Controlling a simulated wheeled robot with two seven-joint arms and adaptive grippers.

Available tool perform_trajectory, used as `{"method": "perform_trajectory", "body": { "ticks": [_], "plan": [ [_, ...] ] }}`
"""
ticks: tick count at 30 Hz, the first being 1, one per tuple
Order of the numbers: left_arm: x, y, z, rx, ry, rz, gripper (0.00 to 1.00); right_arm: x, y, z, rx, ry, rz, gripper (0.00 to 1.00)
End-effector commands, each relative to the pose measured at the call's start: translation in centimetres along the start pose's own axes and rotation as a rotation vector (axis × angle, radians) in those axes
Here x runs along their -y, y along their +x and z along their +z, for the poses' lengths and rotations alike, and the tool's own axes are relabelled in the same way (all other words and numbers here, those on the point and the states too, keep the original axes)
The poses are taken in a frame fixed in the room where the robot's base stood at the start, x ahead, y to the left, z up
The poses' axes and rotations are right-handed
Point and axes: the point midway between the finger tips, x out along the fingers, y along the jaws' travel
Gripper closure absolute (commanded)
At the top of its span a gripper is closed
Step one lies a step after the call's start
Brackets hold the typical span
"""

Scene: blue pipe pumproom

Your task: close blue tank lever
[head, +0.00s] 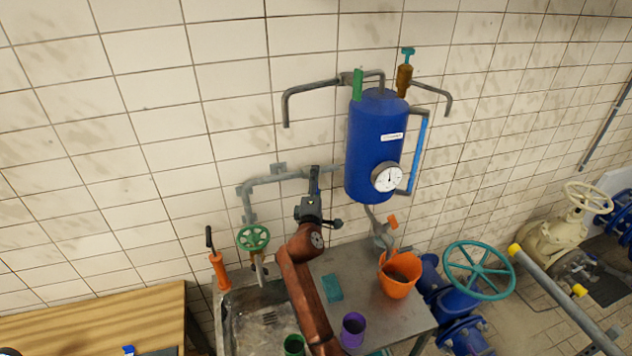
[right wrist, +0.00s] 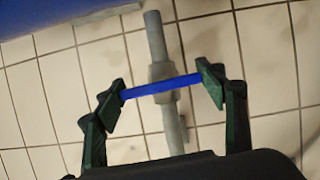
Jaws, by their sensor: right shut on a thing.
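The blue tank (head: 375,145) hangs on the tiled wall with a white gauge (head: 387,177) on its front. A grey pipe (head: 270,177) runs left from its lower part. In the right wrist view, the blue lever (right wrist: 140,90) lies across a grey pipe fitting (right wrist: 163,72). My right gripper (right wrist: 161,87) is shut on the lever, with a dark fingertip at each end of it. In the head view my right gripper (head: 314,184) is at the pipe, left of the tank, and hides most of the lever. My left gripper is not in view.
Below stand a metal sink (head: 258,322) and counter with an orange bucket (head: 399,276), a purple cup (head: 353,329) and a teal block (head: 332,288). A green valve wheel (head: 253,238) is left of my arm. A teal wheel (head: 480,270) stands right.

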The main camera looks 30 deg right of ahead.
Motion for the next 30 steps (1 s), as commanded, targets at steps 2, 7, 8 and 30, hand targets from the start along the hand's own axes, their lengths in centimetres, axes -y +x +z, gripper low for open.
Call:
{"method": "perform_trajectory", "body": {
  "ticks": [2,7,8,30],
  "plan": [
    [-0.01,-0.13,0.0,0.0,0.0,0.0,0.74,0.01,0.01,0.03,0.0,0.012,-0.005,0.6],
    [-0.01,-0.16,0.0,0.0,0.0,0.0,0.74,0.05,0.01,0.04,0.001,0.021,-0.009,0.6],
    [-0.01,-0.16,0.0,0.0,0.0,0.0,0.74,0.05,0.01,0.04,0.001,0.021,-0.009,0.6],
    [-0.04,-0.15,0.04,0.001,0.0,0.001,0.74,0.02,0.01,0.03,0.0,0.018,-0.008,0.17]
  ]
}}
